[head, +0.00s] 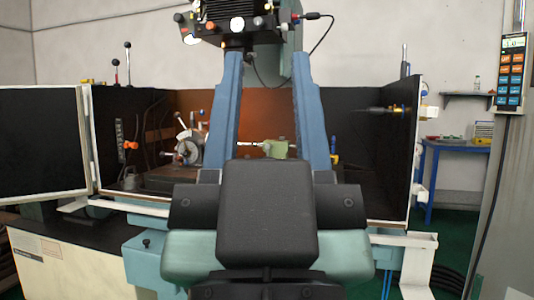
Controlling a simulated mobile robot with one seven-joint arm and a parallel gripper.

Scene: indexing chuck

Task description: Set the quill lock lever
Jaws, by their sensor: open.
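The machine's dark head (238,22) hangs at the top centre, partly cut off by the picture's edge. Small knobs and levers stick out of it, among them an orange knob (210,26) on its left and a red-tipped black handle (305,16) on its right. I cannot tell which of these is the quill lock lever. My gripper (268,58) is in the middle foreground, pointing up, its two blue fingers wide apart and nothing seen between their tips. The fingertips appear just below the head; the depth gap is unclear. My gripper hides much of the machine's middle.
An indexing chuck (187,148) stands left of my fingers, and a green tailstock (277,147) shows between them. Dark guard panels (40,143) enclose the sides. A control pendant (512,72) hangs at the right, before a blue bench (455,146).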

